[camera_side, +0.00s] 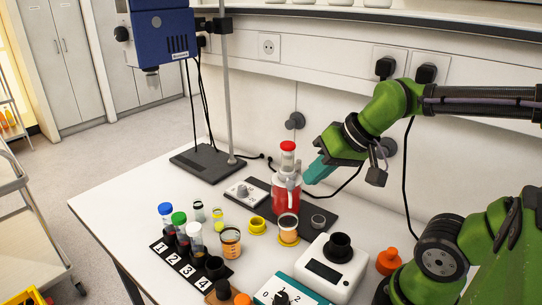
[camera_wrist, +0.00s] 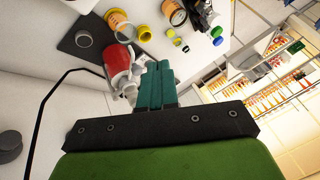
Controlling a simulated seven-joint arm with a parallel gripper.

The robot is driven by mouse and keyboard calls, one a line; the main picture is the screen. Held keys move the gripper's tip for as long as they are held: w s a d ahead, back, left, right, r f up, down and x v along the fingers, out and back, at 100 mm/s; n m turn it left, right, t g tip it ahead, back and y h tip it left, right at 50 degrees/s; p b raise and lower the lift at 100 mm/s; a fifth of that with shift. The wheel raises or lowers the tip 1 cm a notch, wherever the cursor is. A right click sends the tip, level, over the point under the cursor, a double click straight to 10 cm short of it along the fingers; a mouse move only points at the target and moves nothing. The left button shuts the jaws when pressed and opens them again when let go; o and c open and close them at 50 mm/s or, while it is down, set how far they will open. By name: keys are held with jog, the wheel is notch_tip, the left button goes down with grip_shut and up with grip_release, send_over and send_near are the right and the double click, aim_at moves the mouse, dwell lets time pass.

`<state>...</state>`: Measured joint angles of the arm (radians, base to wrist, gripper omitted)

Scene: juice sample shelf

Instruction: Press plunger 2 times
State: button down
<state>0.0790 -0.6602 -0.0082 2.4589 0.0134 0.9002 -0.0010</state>
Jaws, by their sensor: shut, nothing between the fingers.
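A dispenser bottle (camera_side: 285,192) with red liquid and a white collar stands on a dark mat. Its plunger has a red top (camera_side: 288,146) and stands upright above a clear barrel. My gripper (camera_side: 311,177) has teal fingers pressed together with nothing between them. It is just right of the bottle's upper part, lower than the plunger's red top; I cannot tell whether it touches. In the wrist view my fingers (camera_wrist: 158,66) point toward the scene, with the red bottle (camera_wrist: 117,62) left of them. The plunger's top is not clear in that view.
A cup (camera_side: 288,227) in a yellow ring stands in front of the bottle. A numbered rack (camera_side: 190,268) with capped tubes is at front left. A white box with a black top (camera_side: 332,264) and an orange-capped item (camera_side: 388,261) are at right. The wall is close behind.

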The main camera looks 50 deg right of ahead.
aim_at(286, 143)
jog(key=w+d+r+m+t, duration=0.1)
jog(key=w+d+r, duration=0.3)
jog(key=w+d, duration=0.2)
jog(key=w+d+r+m+t, duration=0.1)
jog(key=w+d+r, duration=0.4)
jog(key=w+d, duration=0.2)
jog(key=shift+w+d+m+h, duration=0.3)
jog(key=shift+w, duration=0.7)
jog(key=shift+f, duration=4.45)
jog(key=shift+f, duration=0.15)
jog(key=shift+f, duration=0.25)
jog(key=shift+f, duration=1)
